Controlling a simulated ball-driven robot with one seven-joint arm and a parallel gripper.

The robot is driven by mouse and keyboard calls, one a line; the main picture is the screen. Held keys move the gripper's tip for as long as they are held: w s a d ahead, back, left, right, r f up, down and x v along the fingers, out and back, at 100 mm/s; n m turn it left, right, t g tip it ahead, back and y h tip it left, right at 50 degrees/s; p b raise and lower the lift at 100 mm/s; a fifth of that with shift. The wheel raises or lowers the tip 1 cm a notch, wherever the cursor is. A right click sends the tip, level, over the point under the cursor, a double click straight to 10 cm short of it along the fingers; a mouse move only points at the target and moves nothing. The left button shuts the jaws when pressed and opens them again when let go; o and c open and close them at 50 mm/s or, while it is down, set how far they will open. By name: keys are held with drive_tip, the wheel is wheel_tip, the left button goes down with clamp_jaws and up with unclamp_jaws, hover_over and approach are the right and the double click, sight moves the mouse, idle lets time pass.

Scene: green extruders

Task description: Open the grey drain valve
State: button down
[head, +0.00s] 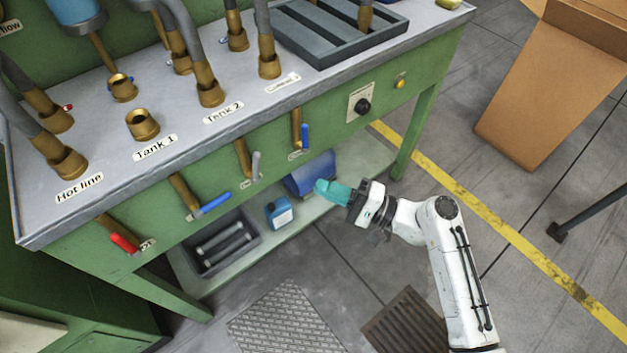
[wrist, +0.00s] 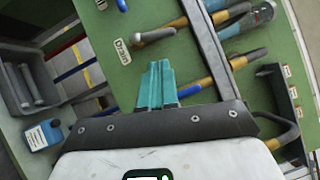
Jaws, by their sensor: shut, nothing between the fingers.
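The grey drain valve shows in the head view as a grey handle (head: 256,166) on a brass pipe on the green bench front, between two blue-handled valves. In the wrist view the grey handle (wrist: 156,36) lies just above my fingertips, beside a "Drain" label (wrist: 122,51). My gripper (head: 322,188) has teal fingers, shut and empty. In the head view it is to the right of and below the grey handle, apart from it. The fingers (wrist: 157,68) point toward the green panel in the wrist view. Whether they are close to the panel is hard to tell.
Blue-handled valves (head: 210,205) (head: 304,136) flank the grey one; a red-handled valve (head: 124,242) is further left. Below, a shelf holds a grey crate (head: 256,240), a blue canister (head: 279,212) and a blue object (head: 308,174). A cardboard box (head: 535,100) stands at right.

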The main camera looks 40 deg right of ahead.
sight(258, 165)
drive_tip(key=p+x, duration=0.1)
drive_tip(key=x, duration=1.1)
drive_tip(key=shift+p, duration=0.3)
drive_tip(key=shift+a+r, duration=0.3)
drive_tip(key=shift+a+r+n+p, duration=0.1)
drive_tip(key=shift+n+p, duration=0.2)
drive_tip(key=shift+n, duration=0.2)
drive_tip(key=shift+a, duration=0.25)
drive_tip(key=shift+s, duration=0.1)
